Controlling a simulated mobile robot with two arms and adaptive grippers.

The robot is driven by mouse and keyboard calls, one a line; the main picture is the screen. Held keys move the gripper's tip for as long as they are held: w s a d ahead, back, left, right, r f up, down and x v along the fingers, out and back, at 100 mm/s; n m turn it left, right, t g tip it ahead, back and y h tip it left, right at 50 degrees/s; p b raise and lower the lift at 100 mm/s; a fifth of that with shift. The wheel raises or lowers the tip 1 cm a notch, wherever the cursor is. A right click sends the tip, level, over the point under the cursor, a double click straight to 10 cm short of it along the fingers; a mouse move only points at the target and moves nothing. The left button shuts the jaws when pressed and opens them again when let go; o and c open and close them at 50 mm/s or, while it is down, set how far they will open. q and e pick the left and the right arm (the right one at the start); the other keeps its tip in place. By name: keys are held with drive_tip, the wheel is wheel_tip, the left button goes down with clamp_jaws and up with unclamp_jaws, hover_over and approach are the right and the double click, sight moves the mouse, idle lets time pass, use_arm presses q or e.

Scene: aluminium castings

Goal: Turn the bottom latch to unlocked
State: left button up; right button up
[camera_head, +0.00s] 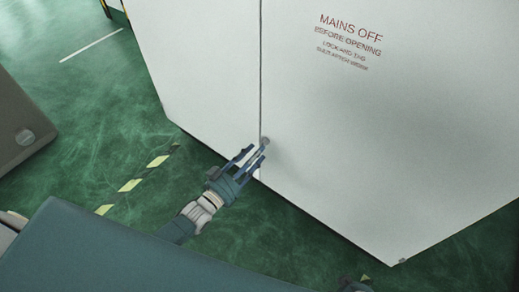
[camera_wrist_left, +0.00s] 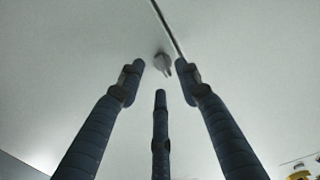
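The bottom latch (camera_head: 265,141) is a small grey knob on the white cabinet, close to the vertical door seam. In the left wrist view the latch (camera_wrist_left: 163,64) sits just left of the seam, with a small piece projecting from it. My left gripper (camera_head: 256,152) is open, its fingers pointing at the latch. In the left wrist view its blue fingers (camera_wrist_left: 160,80) stand apart around the line to the latch, with nothing between them. I cannot tell whether a fingertip touches the latch.
The white cabinet (camera_head: 390,130) carries red "MAINS OFF" lettering and fills the upper right. The green floor (camera_head: 100,110) with a yellow-striped line (camera_head: 130,185) is clear at left. A grey box-like object (camera_head: 22,120) stands at the left edge.

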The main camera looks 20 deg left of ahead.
use_arm(q)
drive_tip(key=v, duration=0.9)
